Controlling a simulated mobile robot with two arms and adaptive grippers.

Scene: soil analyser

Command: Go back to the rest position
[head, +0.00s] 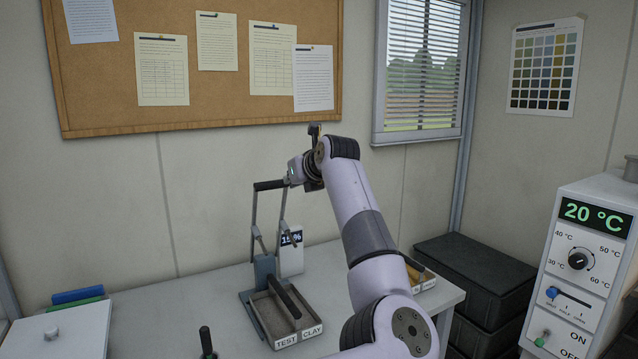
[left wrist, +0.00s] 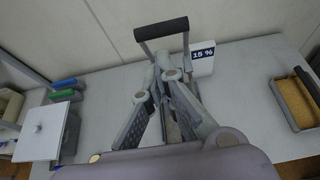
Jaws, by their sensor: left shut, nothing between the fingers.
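My left gripper (head: 301,172) is at the end of the pale arm that rises through the middle of the head view. It is beside the raised U-shaped lever handle (head: 269,185) of the press, largely hidden by its own wrist. In the left wrist view the fingers of my left gripper (left wrist: 163,76) are closed with nothing between them. They point towards the press, whose dark handle (left wrist: 161,29) stands beyond them, apart as far as I can tell. The press has a tray (head: 254,318) labelled TEST CLAY at its foot. My right gripper is in neither view.
A display (head: 291,250) reading 15 % stands behind the press. A white lidded box (head: 62,335) is at left. A soil tray (left wrist: 287,106) is at right in the wrist view. Black cases (head: 475,270) and an oven (head: 580,270) stand right of the table.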

